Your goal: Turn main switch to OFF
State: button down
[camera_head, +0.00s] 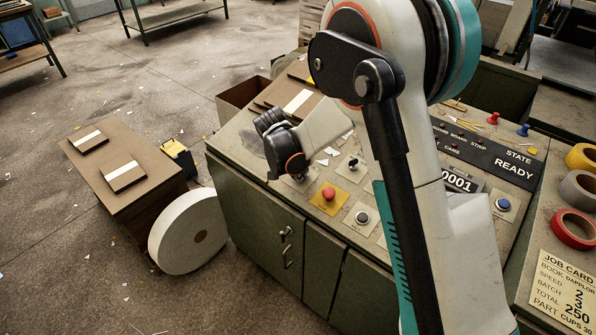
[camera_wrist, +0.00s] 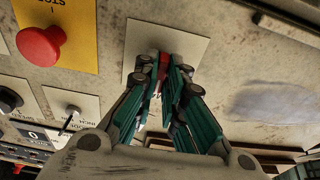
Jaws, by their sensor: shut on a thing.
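The main switch appears as a small red handle (camera_wrist: 163,63) on a pale square plate (camera_wrist: 150,36) in the wrist view. My gripper (camera_wrist: 162,76) has its teal and grey fingers closed around this red handle, which is mostly hidden between them. The handle's angle and any ON/OFF lettering cannot be made out. In the head view my arm reaches down to the left part of the console (camera_head: 257,160), and the switch and fingertips are hidden behind my wrist. The console display (camera_head: 490,160) reads STATE READY.
A red mushroom button (camera_head: 329,193) on a yellow plate sits close beside the switch; it also shows in the wrist view (camera_wrist: 41,48). A black knob (camera_wrist: 9,99) and toggle (camera_wrist: 72,110) are nearby. A white roll (camera_head: 180,235) and brown box stand left on the floor.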

jog(key=shift+n, duration=0.4)
jog(key=n, duration=0.4)
jog(key=shift+y, duration=0.3)
jog(key=n, duration=0.4)
jog(key=shift+d+t+y, duration=0.15)
jog(key=shift+t+y, duration=0.15)
jog(key=n, duration=0.5)
jog(key=shift+y, duration=0.4)
jog(key=n, duration=0.4)
jog(key=shift+n, duration=0.3)
jog(key=c, duration=1.7)
grip_release()
jog(key=shift+r, duration=0.1)
